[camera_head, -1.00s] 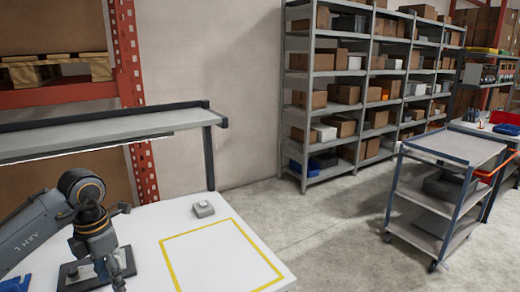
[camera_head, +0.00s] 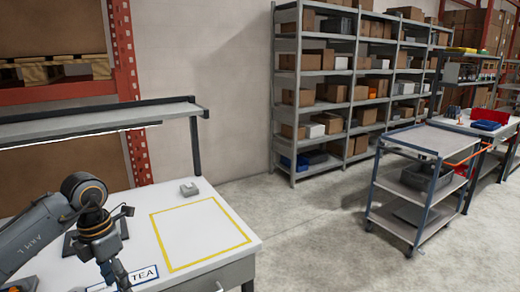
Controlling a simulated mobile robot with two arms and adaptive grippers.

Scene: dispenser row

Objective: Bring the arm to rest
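My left arm comes in from the left over the white table (camera_head: 222,262). My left gripper (camera_head: 116,276) points down at the front of the table, beside a white label reading TEA (camera_head: 146,272). Its fingers are small and partly cut off by the lower edge, so I cannot tell whether they are open or shut. I see nothing clearly held in them. A dark flat stand (camera_head: 72,246) is partly hidden behind the arm. My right gripper is not in view.
A yellow square outline (camera_head: 160,252) on the table is empty. A small grey block (camera_head: 188,188) lies behind it. A raised shelf (camera_head: 100,124) runs along the table's back. A grey cart (camera_head: 420,180) stands to the right, with open floor between.

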